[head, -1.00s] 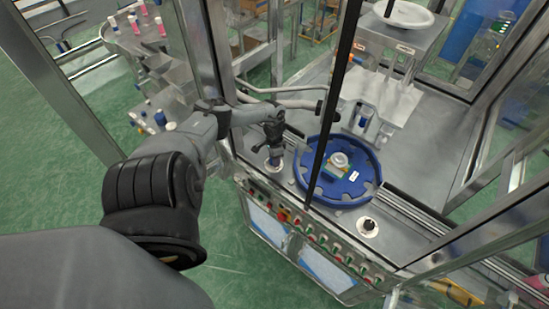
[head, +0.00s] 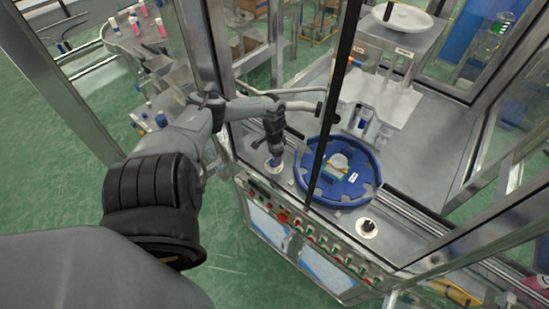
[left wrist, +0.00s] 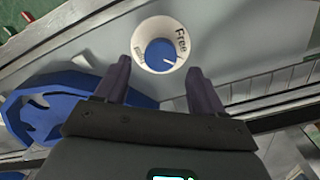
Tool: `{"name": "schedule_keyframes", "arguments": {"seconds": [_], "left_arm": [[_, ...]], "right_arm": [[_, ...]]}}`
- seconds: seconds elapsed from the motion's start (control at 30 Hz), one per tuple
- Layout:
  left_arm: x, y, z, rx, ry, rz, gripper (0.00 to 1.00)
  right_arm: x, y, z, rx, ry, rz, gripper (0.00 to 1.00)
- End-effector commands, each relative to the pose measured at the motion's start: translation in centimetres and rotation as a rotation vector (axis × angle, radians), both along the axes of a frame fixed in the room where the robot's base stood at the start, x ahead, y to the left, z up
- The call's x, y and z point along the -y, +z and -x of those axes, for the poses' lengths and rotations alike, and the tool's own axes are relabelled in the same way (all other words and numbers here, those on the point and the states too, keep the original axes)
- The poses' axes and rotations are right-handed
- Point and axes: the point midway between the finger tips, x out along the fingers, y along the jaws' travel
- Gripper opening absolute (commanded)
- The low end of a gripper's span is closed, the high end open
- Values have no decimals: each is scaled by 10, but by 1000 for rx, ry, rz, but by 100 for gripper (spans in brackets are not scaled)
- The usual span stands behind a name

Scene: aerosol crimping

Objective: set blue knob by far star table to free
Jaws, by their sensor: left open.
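The blue knob (left wrist: 161,54) sits on a white round dial plate (left wrist: 138,38) in the left wrist view. "Free" is printed to the right of the knob; a second label on the left side is too small to read. The knob's white line points right and slightly down, not squarely at "Free". My left gripper (left wrist: 158,70) is open, its fingertips on either side of the knob's near side, without visible contact. In the head view the knob (head: 274,162) is small, under my gripper (head: 273,150), beside the blue star table (head: 312,187). My right gripper is not in view.
Another knob, dark on a white plate (head: 367,227), stands at the star table's near side. A row of buttons (head: 310,238) runs along the machine's front edge. A dark upright post (head: 335,100) and metal frame posts (head: 195,45) stand close to my arm.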

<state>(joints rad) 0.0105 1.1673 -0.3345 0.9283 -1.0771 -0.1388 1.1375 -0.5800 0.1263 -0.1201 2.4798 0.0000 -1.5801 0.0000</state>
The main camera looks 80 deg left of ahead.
Motion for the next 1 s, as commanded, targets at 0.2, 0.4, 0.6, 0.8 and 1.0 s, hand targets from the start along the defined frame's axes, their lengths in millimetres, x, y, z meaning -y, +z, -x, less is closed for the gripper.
{"name": "schedule_keyframes", "arguments": {"seconds": [0.2, 0.4, 0.6, 0.8, 1.0], "left_arm": [[-1, 41, 1, -3, -4, -2, 69], [-1, 65, 1, -1, -2, -2, 69], [0, 74, 0, -1, 0, -1, 69], [0, 75, 0, -1, 0, 0, 69], [0, 75, 0, -1, 0, 0, 69]], "right_arm": [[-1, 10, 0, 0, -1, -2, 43], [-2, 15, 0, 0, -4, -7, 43], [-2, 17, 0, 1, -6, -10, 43], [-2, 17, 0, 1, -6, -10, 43], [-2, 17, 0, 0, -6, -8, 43]]}}
